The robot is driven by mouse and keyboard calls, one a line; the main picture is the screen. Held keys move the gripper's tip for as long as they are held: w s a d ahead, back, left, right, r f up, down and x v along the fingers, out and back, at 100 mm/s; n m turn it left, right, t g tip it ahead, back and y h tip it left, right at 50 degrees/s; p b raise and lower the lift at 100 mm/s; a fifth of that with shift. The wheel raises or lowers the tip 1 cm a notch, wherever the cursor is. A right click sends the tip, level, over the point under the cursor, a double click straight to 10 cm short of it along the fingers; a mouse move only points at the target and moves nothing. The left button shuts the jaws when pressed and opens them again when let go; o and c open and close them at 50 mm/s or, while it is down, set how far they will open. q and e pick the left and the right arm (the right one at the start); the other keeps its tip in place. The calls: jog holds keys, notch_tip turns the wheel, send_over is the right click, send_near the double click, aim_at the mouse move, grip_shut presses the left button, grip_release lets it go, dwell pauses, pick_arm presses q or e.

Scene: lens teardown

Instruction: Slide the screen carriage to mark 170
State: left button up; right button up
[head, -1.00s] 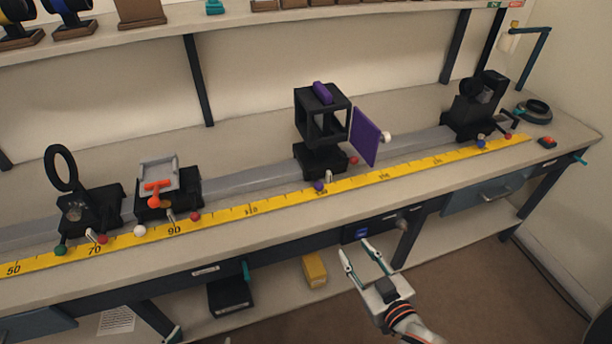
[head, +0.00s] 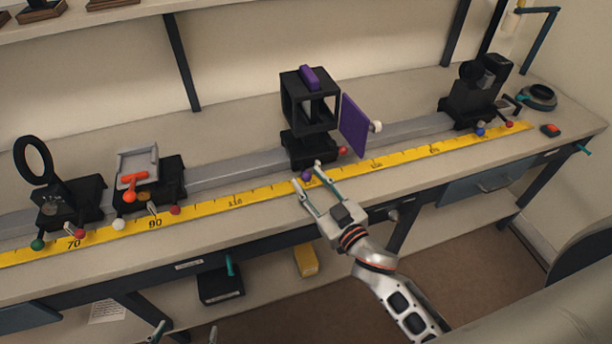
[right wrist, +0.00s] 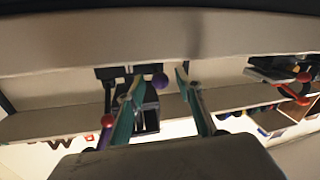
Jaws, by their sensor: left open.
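A black carriage (head: 311,150) with an open cage, a purple top block and an upright purple panel (head: 354,125) stands on the grey rail (head: 238,172). I take it for the screen carriage. Its purple knob (head: 306,175) is over the yellow scale, between marks 110 and 150. My right gripper (head: 308,174) is open, with its fingertips on either side of this knob. In the right wrist view, the purple knob (right wrist: 160,80) shows between the spread fingers. My left gripper (head: 186,331) is open and empty at the bottom edge, below the bench front.
A ring carriage (head: 70,203) and a grey-framed carriage (head: 152,182) stand further left on the rail. Another black carriage (head: 474,96) stands at the right end. The rail between the purple-panel carriage and that one is clear. The yellow scale (head: 265,194) runs along the front.

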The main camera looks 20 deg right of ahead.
jog(key=shift+x, duration=1.1)
grip_shut()
jog(key=shift+d, duration=0.1)
